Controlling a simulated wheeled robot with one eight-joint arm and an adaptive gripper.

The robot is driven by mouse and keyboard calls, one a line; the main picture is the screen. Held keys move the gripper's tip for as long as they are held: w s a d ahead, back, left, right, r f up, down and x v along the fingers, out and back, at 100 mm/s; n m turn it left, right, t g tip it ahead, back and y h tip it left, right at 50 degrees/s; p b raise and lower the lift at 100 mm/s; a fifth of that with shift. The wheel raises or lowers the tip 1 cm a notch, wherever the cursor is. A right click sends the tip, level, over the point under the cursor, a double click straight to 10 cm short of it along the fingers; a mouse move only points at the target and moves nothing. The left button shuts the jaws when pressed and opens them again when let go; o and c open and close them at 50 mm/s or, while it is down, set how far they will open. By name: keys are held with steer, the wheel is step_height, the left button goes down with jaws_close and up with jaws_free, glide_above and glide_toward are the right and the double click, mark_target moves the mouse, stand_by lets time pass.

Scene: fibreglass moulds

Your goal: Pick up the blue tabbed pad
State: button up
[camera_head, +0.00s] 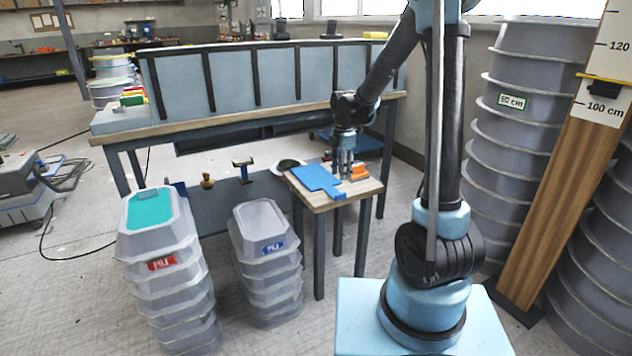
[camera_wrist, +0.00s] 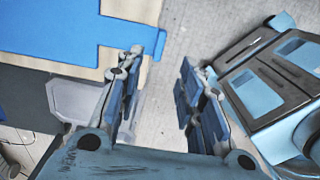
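The blue tabbed pad (camera_head: 314,179) lies flat on the small wooden-topped table (camera_head: 313,200) and its narrow tab points towards the front of the table. It also shows in the wrist view (camera_wrist: 48,30), where its tab (camera_wrist: 125,34) reaches right, past the table edge. My gripper (camera_head: 344,172) points down above the table, to the right of the pad in the head view. In the wrist view my gripper (camera_wrist: 166,70) is open with nothing between its fingers. The left finger is near the tab's end; whether they touch is unclear.
Orange pieces (camera_head: 359,171) lie near my gripper on the table. A dark round dish (camera_head: 288,165) is at its back left edge. Stacked grey moulds (camera_head: 263,223) stand to the left, with a taller stack (camera_head: 158,235) beyond. A long workbench (camera_head: 250,113) stands behind.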

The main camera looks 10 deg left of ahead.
steer(key=shift+f, duration=4.8)
jaws_close()
